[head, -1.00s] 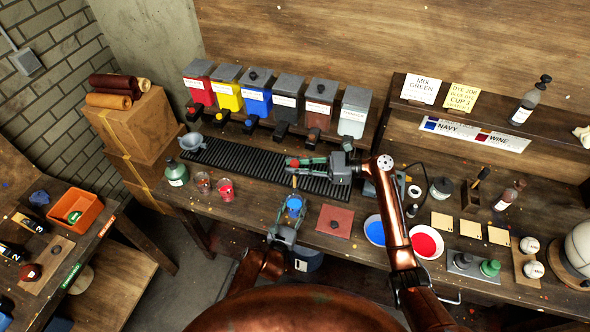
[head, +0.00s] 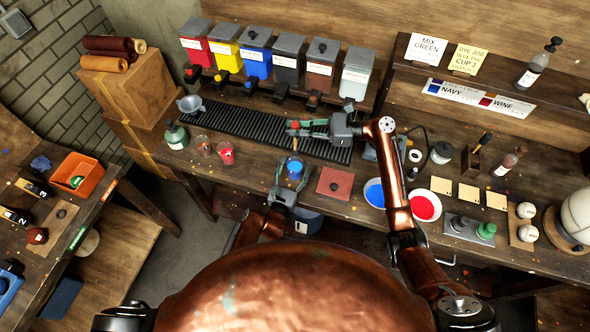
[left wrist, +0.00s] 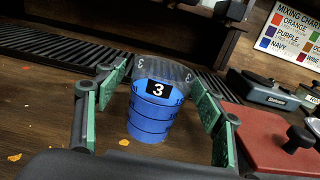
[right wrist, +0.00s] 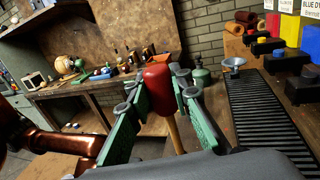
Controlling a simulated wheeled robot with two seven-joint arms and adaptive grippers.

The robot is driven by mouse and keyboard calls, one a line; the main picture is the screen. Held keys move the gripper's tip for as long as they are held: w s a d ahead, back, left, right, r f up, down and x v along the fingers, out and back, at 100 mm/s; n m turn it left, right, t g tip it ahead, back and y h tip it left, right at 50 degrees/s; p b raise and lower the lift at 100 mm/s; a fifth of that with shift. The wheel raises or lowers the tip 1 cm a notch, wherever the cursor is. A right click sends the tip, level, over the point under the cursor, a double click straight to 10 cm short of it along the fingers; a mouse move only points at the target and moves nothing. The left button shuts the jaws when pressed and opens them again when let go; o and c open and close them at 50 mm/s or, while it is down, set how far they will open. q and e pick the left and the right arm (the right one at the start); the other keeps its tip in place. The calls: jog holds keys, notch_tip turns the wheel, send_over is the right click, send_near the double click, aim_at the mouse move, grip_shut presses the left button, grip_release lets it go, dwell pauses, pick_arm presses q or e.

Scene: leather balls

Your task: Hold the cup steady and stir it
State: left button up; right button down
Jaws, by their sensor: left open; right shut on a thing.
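A clear cup labelled 3 with blue liquid (head: 295,170) stands upright on the bench; it also shows in the left wrist view (left wrist: 152,118). My left gripper (head: 289,173) is open, with its fingers on either side of the cup (left wrist: 152,85). In the left wrist view, gaps show between the fingers and the cup. My right gripper (head: 297,128) is shut on a stirrer's red handle, seen in the right wrist view (right wrist: 157,88). The stirrer's wooden stick (head: 295,144) points down, its end above and apart from the cup.
A ribbed black mat (head: 245,130) lies behind the cup. A reddish square pad (head: 334,183) and blue (head: 375,193) and red (head: 424,205) dishes lie right. Dye dispensers (head: 257,55) line the back.

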pick_arm(q)
jog(key=v, duration=1.2)
jog(key=shift+d, duration=0.1)
